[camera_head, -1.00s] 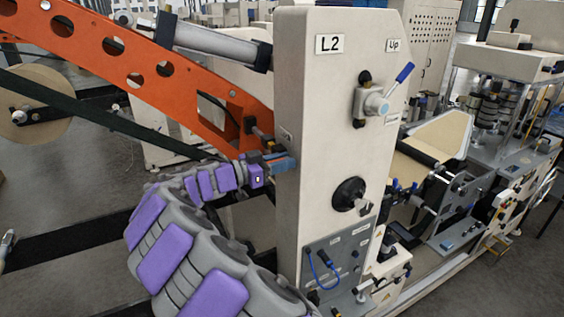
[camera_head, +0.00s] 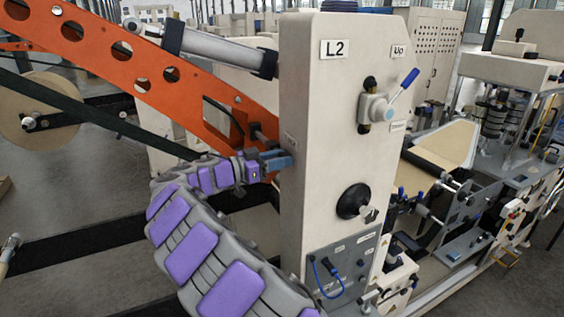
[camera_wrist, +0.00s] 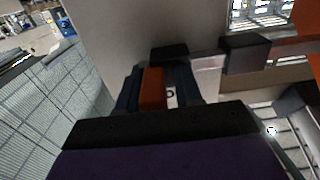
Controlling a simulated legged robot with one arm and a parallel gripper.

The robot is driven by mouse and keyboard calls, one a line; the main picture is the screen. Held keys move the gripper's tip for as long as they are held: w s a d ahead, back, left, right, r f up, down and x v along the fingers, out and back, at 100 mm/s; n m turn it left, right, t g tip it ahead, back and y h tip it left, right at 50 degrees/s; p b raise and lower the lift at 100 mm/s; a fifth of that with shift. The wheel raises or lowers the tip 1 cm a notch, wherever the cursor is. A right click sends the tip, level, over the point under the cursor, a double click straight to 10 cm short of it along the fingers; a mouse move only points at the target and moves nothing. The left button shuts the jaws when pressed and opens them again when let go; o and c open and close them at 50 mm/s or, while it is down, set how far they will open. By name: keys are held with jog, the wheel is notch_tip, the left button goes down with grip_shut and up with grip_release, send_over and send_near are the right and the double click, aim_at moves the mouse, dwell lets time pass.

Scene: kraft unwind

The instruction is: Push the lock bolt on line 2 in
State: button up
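The line 2 column (camera_head: 318,130), marked L2, is beige and stands upright in the middle of the head view. What looks like the lock bolt (camera_head: 258,134) is a small dark and metal part between the orange arm and the column's left side. In the wrist view a metal rod with a black block (camera_wrist: 245,53) probably belongs to it. My gripper (camera_head: 278,161) is just below it, close to the column's left edge. In the wrist view its dark blue fingers (camera_wrist: 158,92) are apart, with an orange piece and a small label showing between them. Contact cannot be told.
The perforated orange arm (camera_head: 130,70) runs from the upper left to the column. A blue-handled lever (camera_head: 400,92), a black knob (camera_head: 352,201) and a grey socket panel (camera_head: 338,268) are on the column's front. A paper roll (camera_head: 40,112) is at left.

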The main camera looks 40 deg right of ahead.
jog(key=shift+o, duration=1.2)
jog(key=shift+w+a+f, duration=0.1)
jog(key=shift+w, duration=0.2)
jog(key=shift+s, duration=0.1)
jog(key=shift+a, duration=0.1)
jog(key=b+v, duration=0.1)
jog(key=v, duration=1.6)
jog(key=shift+w+a+b, duration=0.15)
jog(key=shift+w+b, duration=0.05)
jog(key=shift+b, duration=0.2)
